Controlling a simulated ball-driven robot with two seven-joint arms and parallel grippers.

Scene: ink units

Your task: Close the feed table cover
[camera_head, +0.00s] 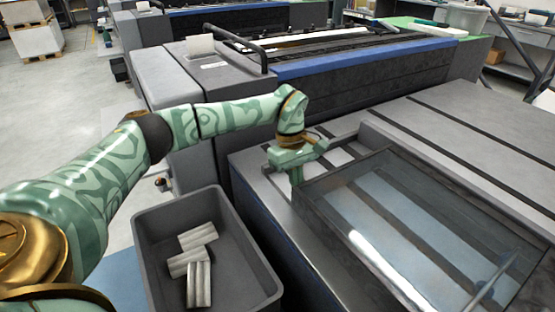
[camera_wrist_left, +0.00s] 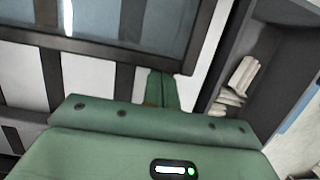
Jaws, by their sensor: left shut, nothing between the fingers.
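The feed table cover (camera_head: 345,180) is a clear panel in a dark frame at the right of the head view, above the slatted grey feed table (camera_head: 262,172). It lies at a low angle; I cannot tell whether it touches the table. Its frame also crosses the top of the left wrist view (camera_wrist_left: 120,48). My left gripper (camera_head: 297,176) is shut and empty, with its fingers pointing down beside the cover's far left corner. In the wrist view the fingertips (camera_wrist_left: 163,80) are close to the frame's edge; contact is unclear. My right gripper is out of view.
A grey bin (camera_head: 148,232) with several pale rolled bundles (camera_head: 197,262) stands left of the feed table; it also shows in the wrist view (camera_wrist_left: 268,52). Another long machine (camera_head: 375,75) with a blue edge stands behind. Open floor lies at the far left.

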